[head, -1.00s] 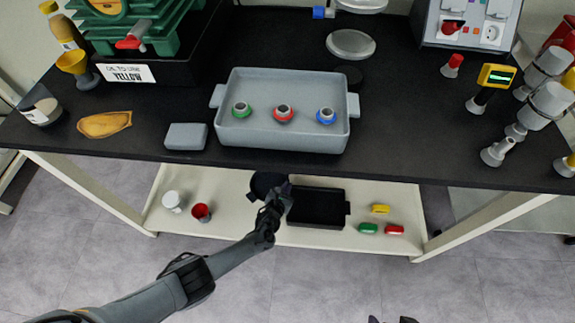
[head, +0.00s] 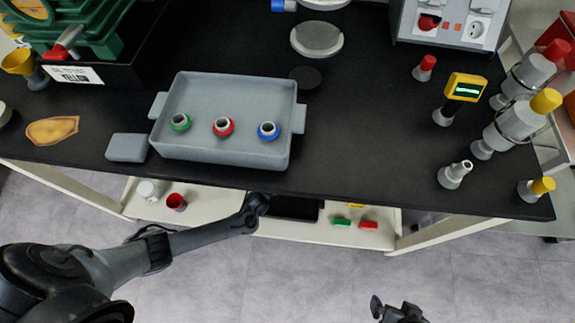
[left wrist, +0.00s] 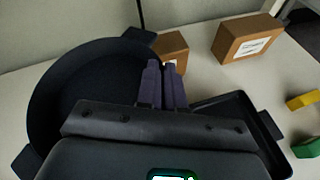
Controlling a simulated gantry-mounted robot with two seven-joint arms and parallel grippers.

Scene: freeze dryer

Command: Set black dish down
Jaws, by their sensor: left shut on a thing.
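The round black dish (left wrist: 75,85) fills the left of the left wrist view, over the pale lower shelf. My left gripper (left wrist: 167,70) is shut on its right rim; the exact contact is partly hidden by the gripper body. In the head view my left gripper (head: 260,200) is at the bench's front edge, and the round dish is hidden there. I cannot tell whether the dish touches the shelf. My right gripper (head: 393,310) shows at the bottom edge, empty and away from the bench; its jaw opening is unclear.
A rectangular black tray (left wrist: 237,105) lies right of the gripper on the lower shelf (head: 228,220). Cardboard boxes (left wrist: 246,40) stand behind. Red (head: 177,201) and white cups are left, coloured blocks (head: 368,225) right. The black benchtop (head: 360,150) overhangs the shelf.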

